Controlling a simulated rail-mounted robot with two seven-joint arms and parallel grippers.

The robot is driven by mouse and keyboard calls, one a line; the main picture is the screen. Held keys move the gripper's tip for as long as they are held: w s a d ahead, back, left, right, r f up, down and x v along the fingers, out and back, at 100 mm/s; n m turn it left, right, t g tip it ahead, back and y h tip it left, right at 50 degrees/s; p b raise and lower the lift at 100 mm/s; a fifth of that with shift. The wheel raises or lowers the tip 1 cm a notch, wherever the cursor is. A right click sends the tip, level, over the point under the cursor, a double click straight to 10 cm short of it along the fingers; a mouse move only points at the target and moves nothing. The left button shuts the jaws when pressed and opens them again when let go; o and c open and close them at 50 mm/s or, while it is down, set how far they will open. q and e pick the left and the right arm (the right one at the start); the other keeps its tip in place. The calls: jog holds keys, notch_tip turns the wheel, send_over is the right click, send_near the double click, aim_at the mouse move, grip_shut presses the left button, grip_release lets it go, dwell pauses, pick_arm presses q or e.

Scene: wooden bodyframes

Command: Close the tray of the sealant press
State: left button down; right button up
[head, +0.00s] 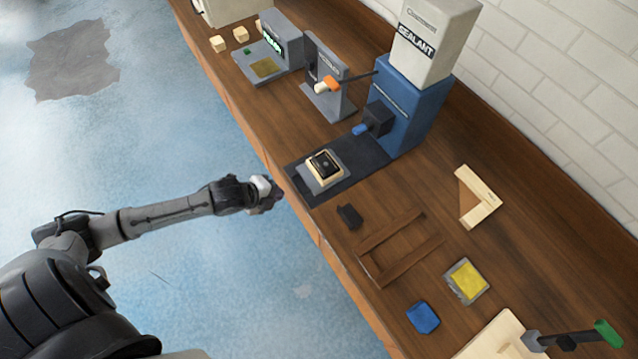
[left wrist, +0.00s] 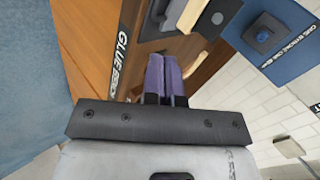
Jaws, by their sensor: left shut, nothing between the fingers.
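The sealant press (head: 408,105) is a blue machine with a white SEALANT container (head: 436,40) on top and a dark base plate (head: 365,160). Its grey tray (head: 311,185) sits out at the front end of the base, near the bench edge, away from the blue body. A pale wooden piece with a black insert (head: 325,165) lies on the tray. My left gripper (head: 278,195) is shut and empty, just off the bench's front edge, beside the tray and apart from it. Its purple fingers (left wrist: 163,76) are together in the left wrist view. My right gripper is out of view.
A grey station with an orange-tipped part (head: 328,85) stands behind the press. A dark block (head: 349,216), a brown wooden frame (head: 398,247), a yellow pad (head: 467,280) and a blue block (head: 423,317) lie nearer. The floor (head: 190,270) beside the bench is clear.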

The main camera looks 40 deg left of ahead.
aim_at(320, 183)
pick_arm(q)
jog(key=w+d+f, duration=0.1)
jog(key=w+f, duration=0.1)
jog(key=w+f+m, duration=0.1)
jog(key=w+f, duration=0.1)
jog(key=w+d+f+m, duration=0.1)
jog(key=w+f, duration=0.1)
jog(key=w, duration=0.1)
jog(key=shift+d, duration=0.35)
jog(key=w, duration=0.1)
jog(key=w+d, duration=0.1)
jog(key=shift+w+f, duration=0.1)
jog(key=shift+w, duration=0.3)
jog(key=shift+w+d, duration=0.2)
jog(key=shift+w, duration=0.4)
jog(key=shift+w, duration=0.1)
